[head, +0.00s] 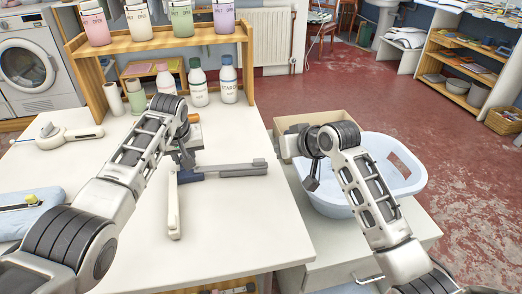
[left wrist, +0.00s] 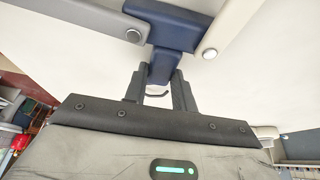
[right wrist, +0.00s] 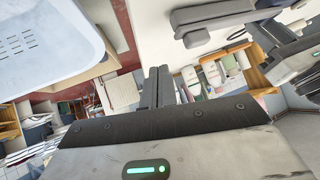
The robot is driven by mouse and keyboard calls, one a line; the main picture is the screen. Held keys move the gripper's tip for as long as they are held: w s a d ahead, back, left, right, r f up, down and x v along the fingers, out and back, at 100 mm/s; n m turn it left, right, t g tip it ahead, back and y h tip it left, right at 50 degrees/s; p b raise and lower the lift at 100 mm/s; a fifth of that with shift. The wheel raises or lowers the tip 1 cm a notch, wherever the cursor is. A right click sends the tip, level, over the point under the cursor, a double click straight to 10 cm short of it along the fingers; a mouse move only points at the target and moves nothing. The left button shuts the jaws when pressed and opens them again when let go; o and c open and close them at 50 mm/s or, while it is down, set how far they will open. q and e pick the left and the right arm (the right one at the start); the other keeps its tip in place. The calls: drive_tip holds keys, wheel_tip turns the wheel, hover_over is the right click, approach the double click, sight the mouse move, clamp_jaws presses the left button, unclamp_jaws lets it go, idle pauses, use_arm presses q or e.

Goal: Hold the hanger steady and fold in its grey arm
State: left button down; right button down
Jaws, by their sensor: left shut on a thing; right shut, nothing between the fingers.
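The hanger lies on the white table with a dark blue hub (head: 187,177), which also shows in the left wrist view (left wrist: 178,32). Its grey arm (head: 236,170) points right, and its cream arm (head: 174,210) points to the table's front. In the left wrist view the grey arm (left wrist: 75,32) and cream arm (left wrist: 238,22) spread apart from the hub. My left gripper (left wrist: 161,80) is shut on the hub's blue stem. My right gripper (head: 312,183) is shut and empty, right of the grey arm's tip and apart from it; its closed fingers show in the right wrist view (right wrist: 156,88).
A pale blue basket (head: 405,185) and a cardboard box (head: 300,122) stand right of the table, near my right gripper. Bottles (head: 198,85) and a wooden shelf (head: 150,42) stand at the back.

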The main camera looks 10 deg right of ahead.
drive_tip(key=a+g, duration=0.1)
drive_tip(key=w+a+r, duration=0.1)
drive_tip(key=w+a+r+g+h, duration=0.1)
drive_tip(key=a, duration=0.1)
drive_tip(key=shift+w+a+r+m+g, duration=0.1)
drive_tip(key=shift+w+r+m+g, duration=0.1)
drive_tip(key=shift+r+m+g, duration=0.15)
wheel_tip(320, 180, up, 6)
drive_tip(key=a+m+g+h, duration=0.1)
drive_tip(key=m+g+h, duration=0.1)
drive_tip(key=g+h, duration=0.1)
drive_tip(key=x, duration=1)
drive_tip(key=shift+s+f, duration=0.1)
drive_tip(key=shift+f, duration=0.05)
drive_tip(key=shift+s+a, duration=0.2)
drive_tip(key=shift+s, duration=1.7)
drive_tip(key=shift+s, duration=0.1)
